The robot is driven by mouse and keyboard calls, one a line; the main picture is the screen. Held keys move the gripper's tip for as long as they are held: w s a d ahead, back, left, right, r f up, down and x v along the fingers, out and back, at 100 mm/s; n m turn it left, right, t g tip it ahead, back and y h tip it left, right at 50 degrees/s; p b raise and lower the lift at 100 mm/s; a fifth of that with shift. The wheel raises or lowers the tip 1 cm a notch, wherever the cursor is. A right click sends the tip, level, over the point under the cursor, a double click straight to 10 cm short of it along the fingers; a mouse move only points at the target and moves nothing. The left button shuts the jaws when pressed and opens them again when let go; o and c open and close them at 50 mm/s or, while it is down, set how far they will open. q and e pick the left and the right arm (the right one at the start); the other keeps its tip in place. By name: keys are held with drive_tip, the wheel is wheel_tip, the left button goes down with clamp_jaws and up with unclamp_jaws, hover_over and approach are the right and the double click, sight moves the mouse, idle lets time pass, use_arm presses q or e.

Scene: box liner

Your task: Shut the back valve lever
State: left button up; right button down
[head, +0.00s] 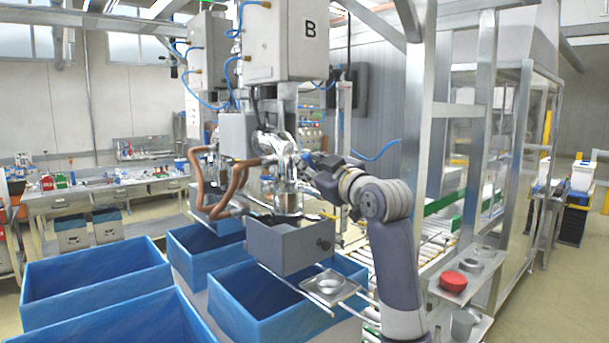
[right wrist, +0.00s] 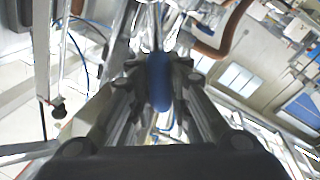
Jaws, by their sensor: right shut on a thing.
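A blue valve lever handle (right wrist: 158,84) sits between the fingers of my right gripper (right wrist: 157,70) in the right wrist view. The fingers are shut on it from both sides. In the head view my right gripper (head: 309,160) reaches in from the right to the shiny metal valve (head: 275,145) under the machine head marked B. The handle is hidden or too small to make out there. My left gripper is in neither view.
A grey box (head: 285,249) stands below the valve. Large blue-lined boxes (head: 95,280) fill the lower left. Brown hoses (head: 236,185) hang beside the valve. A steel frame post (head: 416,110) rises close to my right arm.

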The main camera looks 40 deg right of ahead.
drive_tip(key=shift+a+f+n+b, duration=0.3)
drive_tip(key=shift+a+f+n, duration=0.05)
drive_tip(key=shift+f+n, duration=0.25)
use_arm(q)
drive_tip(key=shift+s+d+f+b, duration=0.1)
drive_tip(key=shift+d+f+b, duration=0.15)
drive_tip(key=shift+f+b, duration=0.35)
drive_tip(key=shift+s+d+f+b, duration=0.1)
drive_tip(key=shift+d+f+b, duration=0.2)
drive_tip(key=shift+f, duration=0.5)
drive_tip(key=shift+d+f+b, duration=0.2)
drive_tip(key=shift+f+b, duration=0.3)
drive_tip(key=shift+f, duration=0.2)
use_arm(e)
drive_tip(key=a+f+n+t+y, duration=0.1)
drive_tip(key=a+f+n+y, duration=0.2)
drive_tip(key=f+n, duration=0.4)
drive_tip(key=shift+s+a+n, duration=0.2)
drive_tip(key=shift+a+n, duration=0.2)
drive_tip(key=shift+n, duration=2.7)
drive_tip(key=shift+f, duration=0.1)
drive_tip(key=c, duration=1.6)
unclamp_jaws()
drive_tip(key=shift+o, duration=0.6)
drive_tip(key=shift+s, duration=0.1)
drive_tip(key=shift+r, duration=0.2)
